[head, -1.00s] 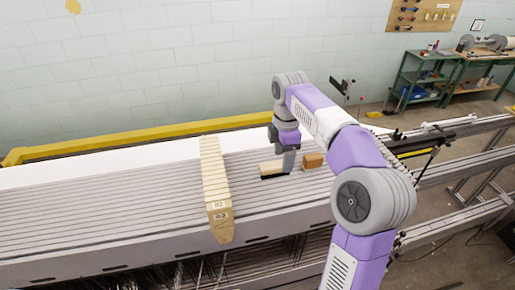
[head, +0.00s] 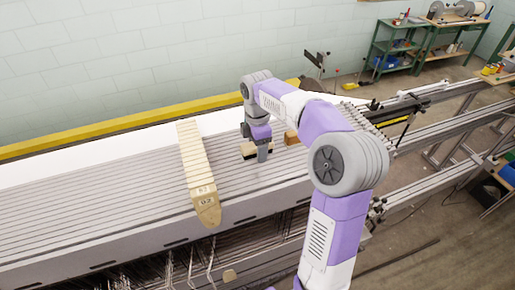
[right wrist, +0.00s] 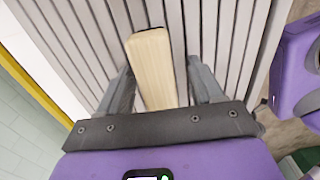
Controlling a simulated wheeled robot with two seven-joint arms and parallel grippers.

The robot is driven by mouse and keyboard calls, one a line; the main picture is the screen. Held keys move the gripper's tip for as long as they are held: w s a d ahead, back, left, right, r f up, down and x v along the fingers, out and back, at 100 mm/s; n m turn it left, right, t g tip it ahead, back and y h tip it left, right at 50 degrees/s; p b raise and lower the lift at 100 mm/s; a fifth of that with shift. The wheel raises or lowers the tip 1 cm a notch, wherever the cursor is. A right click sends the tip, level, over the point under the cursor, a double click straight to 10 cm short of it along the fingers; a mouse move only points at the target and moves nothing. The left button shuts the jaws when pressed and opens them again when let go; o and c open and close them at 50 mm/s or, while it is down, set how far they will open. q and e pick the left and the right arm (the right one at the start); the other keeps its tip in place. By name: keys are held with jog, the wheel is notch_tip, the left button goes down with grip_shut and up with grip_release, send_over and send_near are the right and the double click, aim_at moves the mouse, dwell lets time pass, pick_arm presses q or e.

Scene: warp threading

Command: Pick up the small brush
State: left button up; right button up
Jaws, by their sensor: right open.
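The small brush (head: 248,154), a pale wooden block with a dark underside, lies on the grey slatted bed of the loom. My right gripper (head: 263,155) is over it in the head view and hides part of it. In the right wrist view, the brush's pale wooden back (right wrist: 153,65) shows between the two open fingers of the right gripper (right wrist: 160,82). Gaps show near the fingertips; contact at the lower part cannot be told. My left gripper is not in view.
A long wooden numbered strip (head: 194,165) lies across the slats to the left of the brush. A brown block (head: 291,137) sits just to its right. A yellow beam (head: 100,131) runs along the back. Slats left of the strip are clear.

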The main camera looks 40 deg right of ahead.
jog(key=shift+w, duration=0.15)
jog(key=c, duration=1.1)
notch_tip(320, 180, up, 10)
jog(key=shift+p, duration=0.6)
